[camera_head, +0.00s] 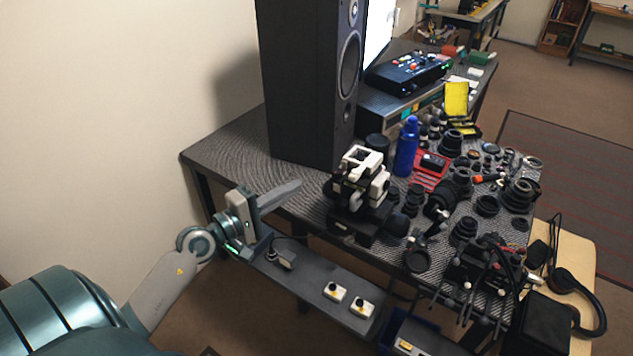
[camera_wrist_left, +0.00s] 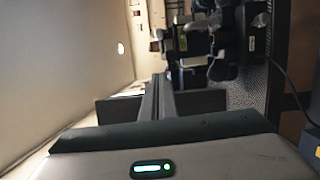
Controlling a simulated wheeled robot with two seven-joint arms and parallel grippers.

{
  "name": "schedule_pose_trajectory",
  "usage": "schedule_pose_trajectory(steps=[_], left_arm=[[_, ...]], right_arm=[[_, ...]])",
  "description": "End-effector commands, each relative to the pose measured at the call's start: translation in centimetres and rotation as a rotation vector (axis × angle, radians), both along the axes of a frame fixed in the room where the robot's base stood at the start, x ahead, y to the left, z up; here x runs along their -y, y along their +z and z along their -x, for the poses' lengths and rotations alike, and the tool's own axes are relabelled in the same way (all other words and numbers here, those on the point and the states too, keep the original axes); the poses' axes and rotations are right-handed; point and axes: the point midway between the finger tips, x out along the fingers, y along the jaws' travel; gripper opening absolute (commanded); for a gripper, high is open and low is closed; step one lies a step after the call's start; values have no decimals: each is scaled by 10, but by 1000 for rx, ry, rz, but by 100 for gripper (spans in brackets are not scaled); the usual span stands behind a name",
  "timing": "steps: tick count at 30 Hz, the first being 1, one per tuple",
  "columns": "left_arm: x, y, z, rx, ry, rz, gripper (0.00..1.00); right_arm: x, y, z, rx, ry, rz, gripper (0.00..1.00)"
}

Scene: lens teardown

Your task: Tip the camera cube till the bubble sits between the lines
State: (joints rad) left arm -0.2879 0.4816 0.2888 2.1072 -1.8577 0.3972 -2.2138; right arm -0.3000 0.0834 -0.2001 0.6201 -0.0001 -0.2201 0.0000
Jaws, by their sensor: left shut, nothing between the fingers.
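A black and white device (camera_head: 362,186) stands upright on the table, with a pale squarish frame on top and a black base; it may hold the camera cube, but I cannot tell the cube apart. No bubble or lines can be made out. The device also shows at the upper right of the left wrist view (camera_wrist_left: 225,42), partly cut off. My left gripper (camera_head: 298,186) is shut and empty, over the table's near left edge, left of the device and apart from it. Its fingers show in the left wrist view (camera_wrist_left: 160,82). My right gripper is not in view.
A tall black speaker (camera_head: 295,85) stands behind the device. A blue bottle (camera_head: 406,148), a red tray (camera_head: 431,172) and several lenses crowd the table to the right. A lower grey shelf (camera_head: 310,279) holds small white boxes. The table's left corner (camera_head: 215,158) is clear.

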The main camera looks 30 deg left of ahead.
Motion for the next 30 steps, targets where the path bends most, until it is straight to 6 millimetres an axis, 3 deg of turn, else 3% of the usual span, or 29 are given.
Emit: schedule_pose_trajectory(steps=[8, 23, 30], left_arm=[[6, 4, -21, 2, 0, 4, 0], [29, 5, -99, 1, 0, 4, 0], [57, 5, -94, 0, 0, 4, 0]], right_arm=[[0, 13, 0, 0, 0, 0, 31], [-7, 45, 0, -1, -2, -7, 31], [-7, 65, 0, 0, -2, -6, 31]])
